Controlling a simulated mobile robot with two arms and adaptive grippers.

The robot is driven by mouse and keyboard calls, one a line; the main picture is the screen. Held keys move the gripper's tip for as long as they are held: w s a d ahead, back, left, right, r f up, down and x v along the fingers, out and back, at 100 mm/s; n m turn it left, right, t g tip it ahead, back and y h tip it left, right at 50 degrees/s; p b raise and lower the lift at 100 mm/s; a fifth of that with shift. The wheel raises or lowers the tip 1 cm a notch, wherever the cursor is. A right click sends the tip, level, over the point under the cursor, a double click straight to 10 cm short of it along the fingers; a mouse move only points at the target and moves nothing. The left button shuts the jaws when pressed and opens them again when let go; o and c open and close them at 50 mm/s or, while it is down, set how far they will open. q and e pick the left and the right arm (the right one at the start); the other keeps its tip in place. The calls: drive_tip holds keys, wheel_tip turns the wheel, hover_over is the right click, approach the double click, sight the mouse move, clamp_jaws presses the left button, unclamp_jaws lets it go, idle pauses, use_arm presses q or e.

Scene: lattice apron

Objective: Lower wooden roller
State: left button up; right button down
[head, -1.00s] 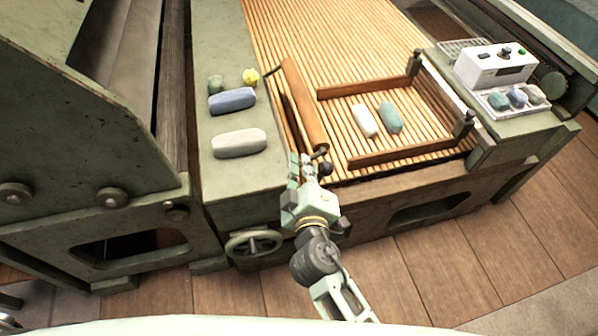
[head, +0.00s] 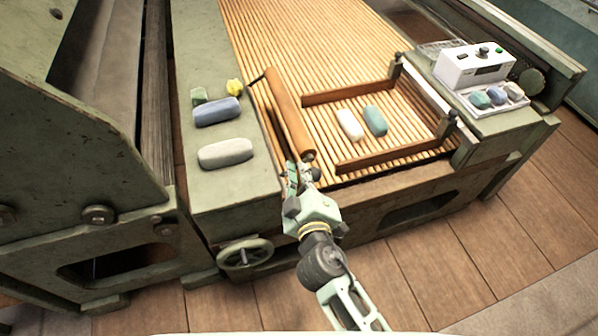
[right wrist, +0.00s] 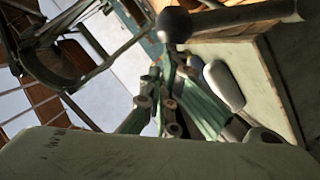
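The wooden roller (head: 288,112) is a brown cylinder lying along the left edge of the slatted bed in the head view. A dark rod sticks out at its far end. My right gripper (head: 297,172) is at its near end, close to a dark ball knob (head: 314,173). The knob shows large at the top of the right wrist view (right wrist: 173,25), with a rod running right. My right gripper's fingers (right wrist: 165,85) point towards it. Whether they touch it or how far they are apart is unclear. My left gripper is out of view.
A pale bar (head: 226,153), a blue bar (head: 217,111) and a yellow lump (head: 234,87) lie on the green ledge left of the roller. White and teal (head: 375,121) pieces lie inside a wooden frame (head: 395,158). A handwheel (head: 245,254) sits low in front. A control box (head: 472,66) stands right.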

drive_tip(key=shift+d, duration=0.25)
drive_tip(key=w+d+f+m+g+y+p, duration=0.1)
drive_tip(key=w+d+f+m, duration=0.3)
drive_tip(key=d, duration=0.7)
drive_tip(key=shift+d+f+m+y+p, duration=0.45)
drive_tip(key=shift+f+m+p, duration=0.55)
drive_tip(key=shift+f, duration=1.05)
drive_tip(key=shift+a, duration=0.1)
